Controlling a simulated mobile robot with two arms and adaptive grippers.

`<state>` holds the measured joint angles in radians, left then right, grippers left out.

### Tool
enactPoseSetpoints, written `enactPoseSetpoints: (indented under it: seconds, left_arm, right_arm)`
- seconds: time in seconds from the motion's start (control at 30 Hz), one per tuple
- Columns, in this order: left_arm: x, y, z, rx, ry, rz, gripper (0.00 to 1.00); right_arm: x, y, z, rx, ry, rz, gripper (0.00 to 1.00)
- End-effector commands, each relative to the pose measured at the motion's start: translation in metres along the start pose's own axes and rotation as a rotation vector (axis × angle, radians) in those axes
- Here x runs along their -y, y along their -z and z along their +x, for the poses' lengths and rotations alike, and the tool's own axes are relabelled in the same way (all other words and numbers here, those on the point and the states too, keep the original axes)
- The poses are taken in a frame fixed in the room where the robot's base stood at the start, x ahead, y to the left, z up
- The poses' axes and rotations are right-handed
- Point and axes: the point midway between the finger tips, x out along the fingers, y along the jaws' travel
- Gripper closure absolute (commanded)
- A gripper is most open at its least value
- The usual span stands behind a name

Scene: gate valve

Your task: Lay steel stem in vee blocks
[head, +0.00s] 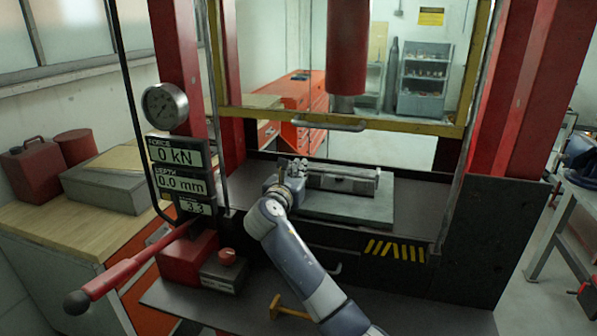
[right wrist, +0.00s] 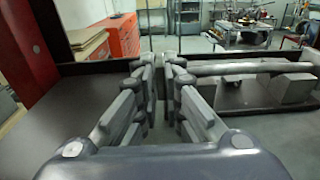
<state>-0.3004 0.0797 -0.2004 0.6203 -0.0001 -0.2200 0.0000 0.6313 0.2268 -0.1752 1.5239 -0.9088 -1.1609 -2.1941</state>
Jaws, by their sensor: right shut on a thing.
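The steel stem (head: 340,172) is a grey bar lying level across the press bed, and it also shows in the right wrist view (right wrist: 240,68). My right gripper (head: 290,172) is shut on its left end, and its fingers (right wrist: 164,65) show close together in the right wrist view. A grey vee block (right wrist: 291,88) is under the stem toward its right end and also shows in the head view (head: 368,187). I cannot tell whether the stem touches it. The fingers hide the stem's held end. My left gripper is not in view.
The blocks stand on a grey plate (head: 345,208) on the press bed. Red uprights flank the bed. A red pump lever (head: 130,268) and the force and depth displays (head: 178,155) are at left.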

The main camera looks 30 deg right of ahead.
Motion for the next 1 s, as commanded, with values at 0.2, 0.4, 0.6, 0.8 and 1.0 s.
enactPoseSetpoints:
  seconds: [0.2,0.4,0.6,0.8,1.0]
  left_arm:
    - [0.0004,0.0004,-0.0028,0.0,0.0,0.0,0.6]
    - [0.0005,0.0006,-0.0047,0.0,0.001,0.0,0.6]
    - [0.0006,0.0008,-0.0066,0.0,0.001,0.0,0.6]
    - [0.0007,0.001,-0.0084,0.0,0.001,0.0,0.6]
    - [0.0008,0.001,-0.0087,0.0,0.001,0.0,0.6]
  right_arm:
    - [0.0,-0.0017,0.0,0.005,0.0,-0.002,1.0]
    - [0.0,-0.0006,0.0001,0.004,0.0,-0.003,1.0]
    - [0.0001,0.0006,0.0002,0.004,0.0,-0.002,1.0]
    - [0.0001,0.0019,0.0003,0.003,0.0,-0.002,1.0]
    - [0.0002,0.003,0.0004,0.002,0.0,-0.002,1.0]
